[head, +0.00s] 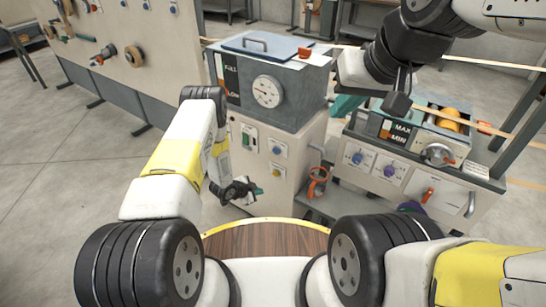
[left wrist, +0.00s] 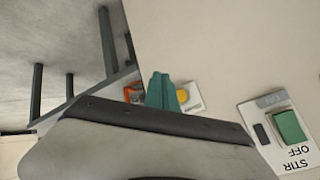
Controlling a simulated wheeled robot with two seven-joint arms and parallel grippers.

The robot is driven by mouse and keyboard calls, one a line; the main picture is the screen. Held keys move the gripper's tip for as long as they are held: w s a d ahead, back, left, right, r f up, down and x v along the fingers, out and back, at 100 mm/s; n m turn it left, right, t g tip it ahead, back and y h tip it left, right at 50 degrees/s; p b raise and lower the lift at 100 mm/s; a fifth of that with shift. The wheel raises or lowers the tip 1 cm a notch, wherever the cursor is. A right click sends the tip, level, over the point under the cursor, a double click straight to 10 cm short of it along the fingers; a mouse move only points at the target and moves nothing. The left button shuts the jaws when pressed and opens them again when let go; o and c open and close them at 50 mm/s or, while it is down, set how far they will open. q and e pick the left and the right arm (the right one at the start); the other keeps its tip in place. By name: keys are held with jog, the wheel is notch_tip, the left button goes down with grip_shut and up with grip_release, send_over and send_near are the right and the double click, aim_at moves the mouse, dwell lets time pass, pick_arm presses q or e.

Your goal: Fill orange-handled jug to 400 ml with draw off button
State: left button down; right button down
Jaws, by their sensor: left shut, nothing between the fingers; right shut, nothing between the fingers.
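The orange-handled jug (head: 318,183) stands low beside the grey tank's cabinet; its fill level cannot be read. The cabinet front carries a blue button (head: 277,150) and a yellow button (head: 276,171); their labels are too small to read in the head view. The yellow button also shows in the left wrist view (left wrist: 183,95), just right of my fingers. My left gripper (head: 258,191) is shut and empty, low in front of the cabinet, left of the jug. My right gripper (head: 346,106) is shut and empty, raised between the tank and the MAX/MIN bath.
The grey tank (head: 300,100) has a dial and a FULL/LOW gauge. A green stir switch (left wrist: 290,126) sits on the cabinet. The MAX/MIN bath (head: 395,125) stands at right, with knobs below. Open floor is at left.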

aim_at(276, 174)
pick_arm(q)
jog(key=shift+w, duration=0.1)
jog(key=w+d, duration=0.5)
jog(key=w, duration=0.2)
dwell(0.4)
jog(key=shift+d, duration=0.15)
dwell(1.7)
jog(key=shift+w+d, duration=0.15)
jog(key=shift+w, duration=0.15)
jog(key=shift+w+d, duration=0.3)
jog(key=shift+w, duration=0.05)
dwell(2.1)
dwell(1.5)
jog(key=shift+s+a, duration=0.55)
jog(key=shift+s, duration=0.15)
